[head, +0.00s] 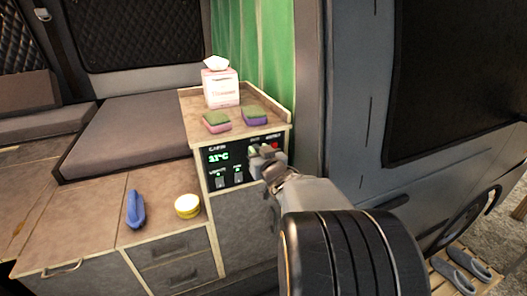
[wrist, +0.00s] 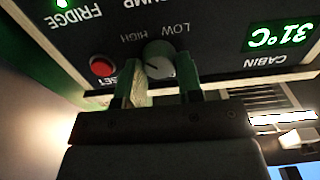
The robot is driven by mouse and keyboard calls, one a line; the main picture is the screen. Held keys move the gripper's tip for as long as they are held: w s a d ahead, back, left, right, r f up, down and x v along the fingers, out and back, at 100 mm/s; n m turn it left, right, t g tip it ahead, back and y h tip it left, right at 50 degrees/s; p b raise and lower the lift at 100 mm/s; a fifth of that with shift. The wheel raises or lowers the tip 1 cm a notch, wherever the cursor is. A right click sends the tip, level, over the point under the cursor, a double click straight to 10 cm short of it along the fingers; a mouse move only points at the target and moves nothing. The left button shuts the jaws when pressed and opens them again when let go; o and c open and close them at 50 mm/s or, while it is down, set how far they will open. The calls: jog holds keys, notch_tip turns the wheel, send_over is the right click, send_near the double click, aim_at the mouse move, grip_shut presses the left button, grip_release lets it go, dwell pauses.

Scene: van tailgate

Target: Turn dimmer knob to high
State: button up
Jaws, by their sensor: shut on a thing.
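The dimmer knob (wrist: 158,56) is a round pale knob on the dark control panel (head: 224,157). In the wrist view the panel appears upside down, with the HIGH label left of the knob and the LOW label to its right. A dark pointer line on the knob seems to slant toward the lower left of that picture. My gripper (wrist: 158,78) has one finger on each side of the knob and is shut on it. In the head view my gripper (head: 262,155) hides most of the knob.
A red reset button (wrist: 102,66) sits close beside one finger. The panel also has a green 31°C cabin display (wrist: 280,36) and switches (head: 221,182). Sponges (head: 216,121) and a tissue box (head: 220,86) stand on the cabinet top above.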

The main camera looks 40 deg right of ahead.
jog(key=shift+d, duration=0.1)
jog(key=shift+c, duration=0.7)
jog(key=n+b, duration=0.4)
jog(key=b, duration=0.1)
jog(key=o, duration=0.7)
jog(key=shift+s+d, duration=0.1)
jog(key=shift+d, duration=0.05)
jog(key=shift+o, duration=1.1)
jog(key=shift+a, duration=0.2)
